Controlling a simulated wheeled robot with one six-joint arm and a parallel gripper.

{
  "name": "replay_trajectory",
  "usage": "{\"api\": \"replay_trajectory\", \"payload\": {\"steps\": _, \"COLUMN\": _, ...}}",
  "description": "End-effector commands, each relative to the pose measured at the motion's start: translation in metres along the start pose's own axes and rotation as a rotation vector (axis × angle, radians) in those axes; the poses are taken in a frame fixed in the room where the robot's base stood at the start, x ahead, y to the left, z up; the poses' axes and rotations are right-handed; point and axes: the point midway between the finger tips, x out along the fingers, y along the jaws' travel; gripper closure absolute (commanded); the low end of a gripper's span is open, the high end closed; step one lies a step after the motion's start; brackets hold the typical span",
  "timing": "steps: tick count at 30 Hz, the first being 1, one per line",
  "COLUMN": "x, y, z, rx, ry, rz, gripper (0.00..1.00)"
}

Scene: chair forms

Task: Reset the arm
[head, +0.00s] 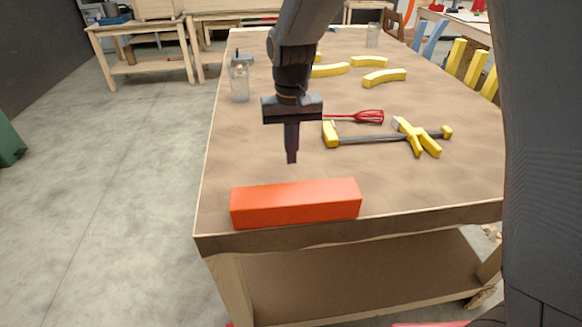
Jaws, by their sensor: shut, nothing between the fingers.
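My gripper (292,158) hangs from the arm, pointing down over the near left part of the wooden workbench (250,140). Its fingers are shut with nothing between them. The fingertips appear above and behind a long orange-red block (296,204), which lies along the near edge of the bench. The gripper looks apart from the block and from the tools to its right.
A glass jar (239,82) stands at the left edge. Other benches (145,55) stand behind.

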Motion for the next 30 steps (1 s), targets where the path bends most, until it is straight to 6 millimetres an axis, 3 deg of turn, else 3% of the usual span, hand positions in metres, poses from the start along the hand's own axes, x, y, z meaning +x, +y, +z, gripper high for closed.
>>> {"api": "replay_trajectory", "payload": {"steps": 6, "x": -0.036, "y": 0.0, "z": -0.001, "rx": 0.0, "ry": 0.003, "rz": -0.001, "gripper": 1.0}}
{"api": "replay_trajectory", "payload": {"steps": 14, "x": -0.052, "y": 0.008, "z": 0.004, "rx": 0.005, "ry": 0.007, "rz": -0.002, "gripper": 1.0}}
{"api": "replay_trajectory", "payload": {"steps": 17, "x": -0.045, "y": 0.036, "z": 0.016, "rx": 0.028, "ry": 0.031, "rz": -0.006, "gripper": 1.0}}
{"api": "replay_trajectory", "payload": {"steps": 19, "x": -0.036, "y": 0.067, "z": 0.033, "rx": 0.053, "ry": 0.06, "rz": -0.009, "gripper": 1.0}}
{"api": "replay_trajectory", "payload": {"steps": 24, "x": -0.011, "y": 0.141, "z": 0.091, "rx": 0.115, "ry": 0.15, "rz": -0.004, "gripper": 1.0}}
{"api": "replay_trajectory", "payload": {"steps": 30, "x": 0.007, "y": 0.18, "z": 0.141, "rx": 0.153, "ry": 0.216, "rz": 0.013, "gripper": 1.0}}
